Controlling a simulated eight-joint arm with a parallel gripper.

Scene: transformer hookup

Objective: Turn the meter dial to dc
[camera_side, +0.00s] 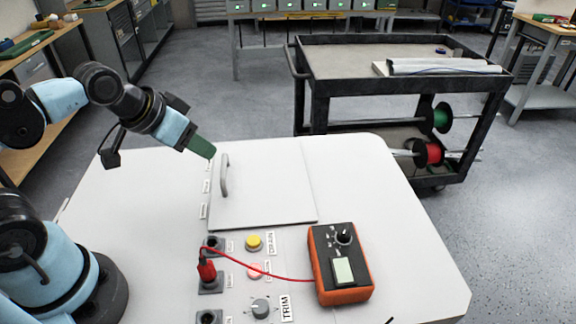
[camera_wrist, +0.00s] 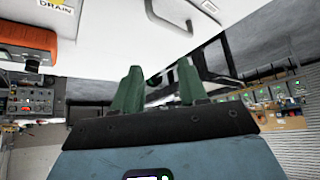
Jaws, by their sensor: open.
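The meter (camera_side: 324,272) is an orange case with a black face and lies on the white panel at the lower right. Its dial (camera_side: 344,238) is a dark round knob above the pale display (camera_side: 343,270); its markings are too small to read. My gripper (camera_side: 203,148) has green fingers and is above the panel's back left, near the hatch handle, well apart from the meter. In the wrist view the two green fingers (camera_wrist: 160,90) stand apart with nothing between them. An orange case (camera_wrist: 40,48) shows at the upper left there, probably the meter; I cannot make out its dial setting.
A hatch with a raised handle (camera_side: 225,175) lies between my gripper and the meter. A red lead (camera_side: 255,273) runs from a red plug (camera_side: 206,270) to the meter. A yellow button (camera_side: 254,243) and a trim knob (camera_side: 261,306) are left of it. A black cart (camera_side: 400,90) stands behind.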

